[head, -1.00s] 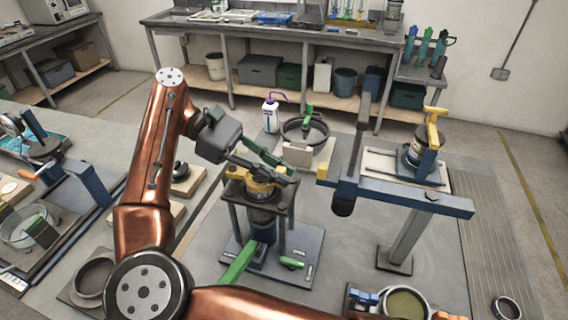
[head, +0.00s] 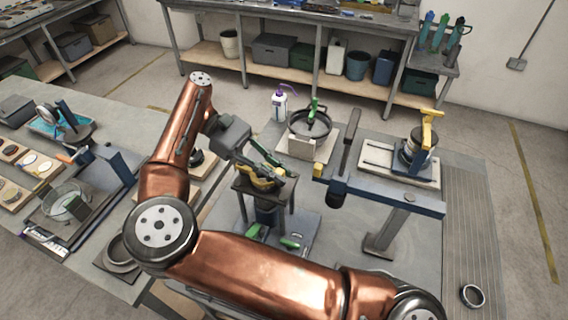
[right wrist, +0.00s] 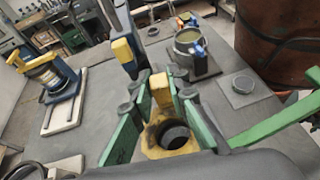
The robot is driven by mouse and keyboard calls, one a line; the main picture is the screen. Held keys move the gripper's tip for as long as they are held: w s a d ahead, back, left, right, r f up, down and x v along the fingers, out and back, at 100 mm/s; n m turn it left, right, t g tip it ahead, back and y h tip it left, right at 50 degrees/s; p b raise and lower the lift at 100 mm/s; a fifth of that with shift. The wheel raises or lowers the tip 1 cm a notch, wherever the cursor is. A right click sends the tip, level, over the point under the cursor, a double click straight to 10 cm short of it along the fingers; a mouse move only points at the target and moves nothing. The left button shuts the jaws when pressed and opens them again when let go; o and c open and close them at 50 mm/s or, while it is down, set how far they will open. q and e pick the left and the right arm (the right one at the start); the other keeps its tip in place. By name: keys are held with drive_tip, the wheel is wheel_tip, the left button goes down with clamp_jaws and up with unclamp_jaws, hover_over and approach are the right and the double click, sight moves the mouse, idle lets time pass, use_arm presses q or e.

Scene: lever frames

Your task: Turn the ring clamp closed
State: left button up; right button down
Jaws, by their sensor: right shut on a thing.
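The ring clamp is a yellow ring (head: 258,183) on top of a dark small stand (head: 240,205) in the middle of the bench. In the right wrist view its yellow body (right wrist: 152,150) surrounds a dark round opening, with a yellow tab (right wrist: 161,92) standing up. My right gripper (head: 272,172) comes down on the clamp from the upper left. In the right wrist view its green-padded fingers (right wrist: 163,118) stand on either side of the tab, shut on it. The contact itself is partly hidden. My left gripper is not in view.
A blue beam with a dark upright lever (head: 385,192) stands close to the right. Behind are a black pan (head: 309,123) and a white bottle (head: 280,105). A yellow-handled device (head: 420,150) sits on a board at right. My copper arm covers the front of the bench.

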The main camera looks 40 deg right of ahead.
drive_tip(key=shift+a, duration=0.15)
drive_tip(key=shift+f, duration=0.1)
idle(0.3)
drive_tip(key=c, duration=1.8)
unclamp_jaws()
drive_tip(key=shift+c, duration=0.2)
